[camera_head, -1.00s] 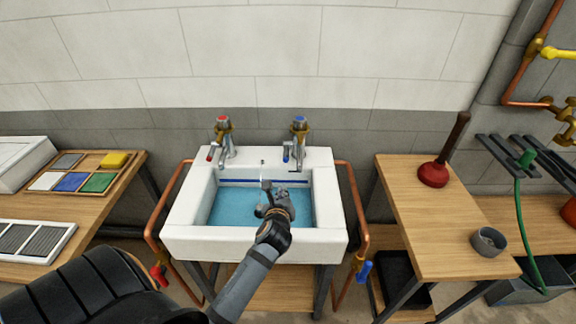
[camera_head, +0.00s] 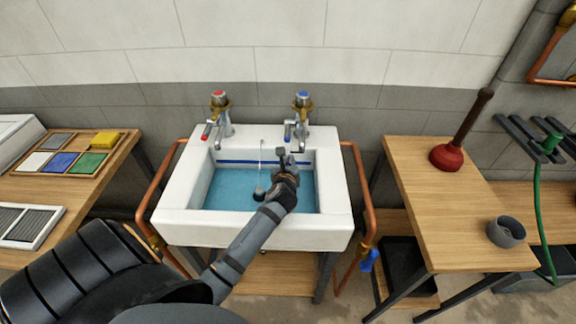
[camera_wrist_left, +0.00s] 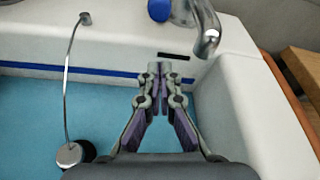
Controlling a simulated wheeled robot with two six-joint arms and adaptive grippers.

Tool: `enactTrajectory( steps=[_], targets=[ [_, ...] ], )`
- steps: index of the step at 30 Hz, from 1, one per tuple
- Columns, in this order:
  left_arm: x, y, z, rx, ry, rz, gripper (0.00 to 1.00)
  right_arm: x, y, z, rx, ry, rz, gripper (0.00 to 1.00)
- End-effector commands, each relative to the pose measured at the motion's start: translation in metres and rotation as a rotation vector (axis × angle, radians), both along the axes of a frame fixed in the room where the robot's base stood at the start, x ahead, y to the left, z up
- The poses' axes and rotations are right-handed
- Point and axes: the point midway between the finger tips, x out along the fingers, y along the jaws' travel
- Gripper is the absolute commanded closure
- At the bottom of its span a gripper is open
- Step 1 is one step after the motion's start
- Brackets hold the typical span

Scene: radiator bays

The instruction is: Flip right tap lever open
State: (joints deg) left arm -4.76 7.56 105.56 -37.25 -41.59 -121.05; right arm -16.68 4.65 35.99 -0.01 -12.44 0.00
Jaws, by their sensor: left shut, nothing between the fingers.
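The right tap (camera_head: 303,112) stands on the sink's back ledge. It has a blue-marked top and a lever (camera_head: 288,131) with a blue end, which hangs down at its left side. My left gripper (camera_head: 284,156) is shut and empty, over the back of the basin, below and in front of that lever and apart from it. In the left wrist view the closed fingertips (camera_wrist_left: 160,67) point toward the back wall of the basin. The blue lever end (camera_wrist_left: 159,10) and the chrome spout (camera_wrist_left: 207,34) show beyond them, cut by the top edge.
The white sink (camera_head: 184,228) holds blue water. A chain with a dark plug (camera_wrist_left: 70,154) hangs left of my gripper. The left tap (camera_head: 219,112) has a red lever. Copper pipes run down both sides. A plunger (camera_head: 447,158) and grey cup (camera_head: 506,233) stand on the right bench.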

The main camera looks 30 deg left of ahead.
Motion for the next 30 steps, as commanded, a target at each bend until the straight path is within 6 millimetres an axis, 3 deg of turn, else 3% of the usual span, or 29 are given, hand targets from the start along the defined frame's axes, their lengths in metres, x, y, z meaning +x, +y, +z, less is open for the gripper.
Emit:
enactTrajectory(
  steps=[5,7,12,26,30],
  targets=[
    [0.032,0.017,-0.012,0.0,-0.001,0.001,1.0,-0.006,0.008,-0.006,0.01,0.01,-0.004,0.32],
    [0.03,0.019,0.005,-0.002,-0.003,0.0,1.0,-0.011,0.008,0.004,0.01,0.017,-0.004,0.32],
    [0.028,0.022,0.023,-0.002,-0.001,0.0,1.0,-0.014,0.006,0.01,0.007,0.022,-0.003,0.32],
    [0.026,0.022,0.028,-0.003,0.0,-0.001,1.0,-0.014,-0.001,0.011,-0.001,0.022,-0.001,0.32],
    [0.026,0.022,0.032,-0.008,0.01,-0.001,1.0,-0.014,-0.001,0.021,-0.001,0.021,-0.001,0.32]
  ],
)
